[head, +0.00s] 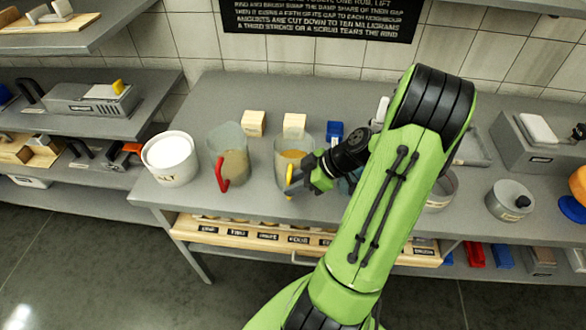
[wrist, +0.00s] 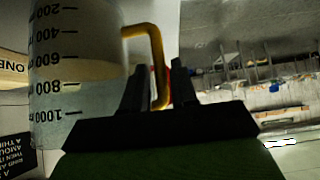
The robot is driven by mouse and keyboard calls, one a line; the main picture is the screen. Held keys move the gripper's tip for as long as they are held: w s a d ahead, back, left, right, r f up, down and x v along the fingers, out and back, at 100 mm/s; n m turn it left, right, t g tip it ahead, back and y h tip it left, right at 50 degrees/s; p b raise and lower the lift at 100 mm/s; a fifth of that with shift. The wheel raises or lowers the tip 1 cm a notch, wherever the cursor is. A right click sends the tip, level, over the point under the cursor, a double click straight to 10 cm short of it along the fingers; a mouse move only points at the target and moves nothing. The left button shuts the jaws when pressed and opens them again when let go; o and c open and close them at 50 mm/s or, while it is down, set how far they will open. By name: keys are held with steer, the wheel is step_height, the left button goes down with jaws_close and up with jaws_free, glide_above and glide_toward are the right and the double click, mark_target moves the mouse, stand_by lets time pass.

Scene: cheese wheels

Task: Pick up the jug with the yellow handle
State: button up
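The jug with the yellow handle (head: 290,153) stands upright on the grey counter. It is clear and holds something yellowish. Its yellow handle (head: 289,173) faces the front. My gripper (head: 296,184) is at this handle, coming from the right. In the wrist view the jug (wrist: 75,65) with its black scale marks fills the left side. The handle (wrist: 158,62) reaches down between the two fingers of my gripper (wrist: 159,82). The fingers stand apart, one on each side of the handle, with a narrow gap visible; contact is not clear.
A similar jug with a red handle (head: 230,155) stands just left, and a white tub (head: 171,158) further left. Pale blocks (head: 254,123) and a blue item (head: 334,133) sit behind. A lidded grey pot (head: 509,201) stands right. A wooden labelled drawer (head: 260,237) lies below the counter edge.

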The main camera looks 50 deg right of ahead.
steer(key=shift+w+a+f, duration=0.1)
steer(key=shift+w+f, duration=0.1)
steer(key=shift+f, duration=0.05)
jaws_close()
steer(key=shift+r, duration=0.1)
stand_by(1.2)
